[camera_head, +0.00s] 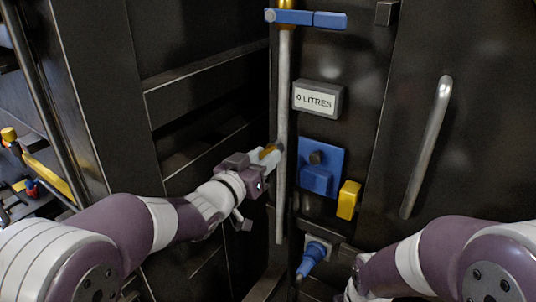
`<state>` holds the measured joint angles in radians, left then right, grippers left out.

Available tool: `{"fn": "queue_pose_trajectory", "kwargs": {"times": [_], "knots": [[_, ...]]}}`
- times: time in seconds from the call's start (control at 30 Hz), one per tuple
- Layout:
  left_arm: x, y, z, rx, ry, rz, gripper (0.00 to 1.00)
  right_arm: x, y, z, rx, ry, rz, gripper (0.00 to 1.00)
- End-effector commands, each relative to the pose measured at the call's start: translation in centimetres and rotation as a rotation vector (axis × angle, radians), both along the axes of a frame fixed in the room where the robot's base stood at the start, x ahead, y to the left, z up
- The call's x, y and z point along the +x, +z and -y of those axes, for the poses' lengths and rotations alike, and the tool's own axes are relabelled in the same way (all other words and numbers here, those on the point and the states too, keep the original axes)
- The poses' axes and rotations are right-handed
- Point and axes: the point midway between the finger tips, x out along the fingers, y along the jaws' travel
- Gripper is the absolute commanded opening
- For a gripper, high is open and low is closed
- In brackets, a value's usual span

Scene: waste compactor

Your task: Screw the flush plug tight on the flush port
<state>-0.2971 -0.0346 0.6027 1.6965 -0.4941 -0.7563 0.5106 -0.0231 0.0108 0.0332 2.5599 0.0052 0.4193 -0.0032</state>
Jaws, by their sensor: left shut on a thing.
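My left gripper (268,157) is shut at the grey vertical pipe (283,110), at mid-height. A small brass-yellow piece (269,152) shows at its fingertips, against the left side of the pipe; it looks like the flush plug. The fingers hide most of it. The flush port is not clearly visible; it would be behind the fingertips, and I cannot tell how far the plug is seated. My right arm comes in at the lower right, but its gripper is not visible.
A blue lever (293,17) crosses the pipe's top. Right of the pipe are a "0 LITRES" display (318,99), a blue panel (321,166), a yellow block (348,200) and a metal handle (426,147). A blue connector (313,258) sits below. Dark slatted panels stand left.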

Motion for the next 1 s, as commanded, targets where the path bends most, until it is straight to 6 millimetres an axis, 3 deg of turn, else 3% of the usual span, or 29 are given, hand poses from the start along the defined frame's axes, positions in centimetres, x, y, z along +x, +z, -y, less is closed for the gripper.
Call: {"fn": "queue_pose_trajectory", "kwargs": {"times": [0.53,1.0], "knots": [[0.0,-0.3,0.0,0.3,0.001,0.222,0.0,0.0,-4.7,0.0,0.0,0.0,0.0,0.43],[0.0,0.0,0.0,0.362,0.0,0.266,0.0,0.0,-5.1,0.0,0.0,0.0,0.0,0.43]]}}
